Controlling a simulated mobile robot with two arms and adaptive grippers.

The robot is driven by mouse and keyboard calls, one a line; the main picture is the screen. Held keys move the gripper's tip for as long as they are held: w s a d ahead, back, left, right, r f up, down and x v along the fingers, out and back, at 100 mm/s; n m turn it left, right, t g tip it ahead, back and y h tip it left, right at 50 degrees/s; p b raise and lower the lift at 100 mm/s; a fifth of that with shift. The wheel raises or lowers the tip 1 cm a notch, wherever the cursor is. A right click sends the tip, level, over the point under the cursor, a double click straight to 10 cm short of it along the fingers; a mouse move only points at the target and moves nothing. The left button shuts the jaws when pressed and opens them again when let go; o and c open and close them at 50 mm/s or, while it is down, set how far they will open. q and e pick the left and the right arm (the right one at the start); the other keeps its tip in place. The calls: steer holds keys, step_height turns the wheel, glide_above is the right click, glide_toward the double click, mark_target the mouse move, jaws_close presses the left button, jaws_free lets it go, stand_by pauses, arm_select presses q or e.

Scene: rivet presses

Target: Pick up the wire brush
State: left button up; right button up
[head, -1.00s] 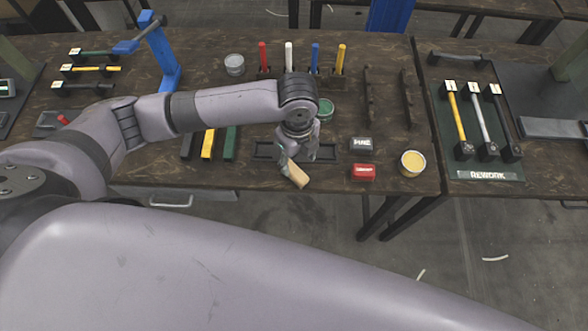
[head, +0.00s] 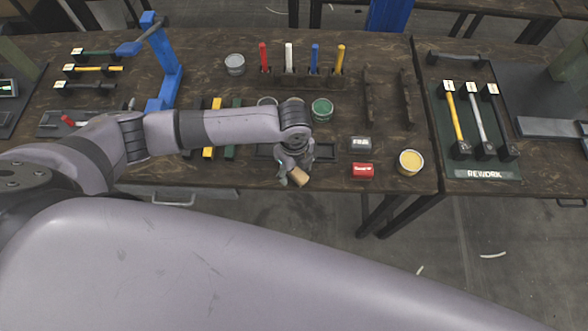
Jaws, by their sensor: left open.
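The wire brush (head: 299,177) shows as a light wooden block at the front edge of the dark workbench, under my left gripper. The rest of it is hidden by the gripper. My left gripper (head: 291,176) points down over the brush, with its fingers open and close around or beside the wood. I cannot tell whether they touch it. My right gripper is not in view.
A dark tray (head: 325,152) lies behind the gripper. A green tin (head: 322,109) and a rack of coloured handles (head: 305,78) stand behind.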

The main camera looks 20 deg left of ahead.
arm_select(q)
steer(key=shift+f, duration=0.2)
stand_by(0.3)
jaws_close()
stand_by(0.6)
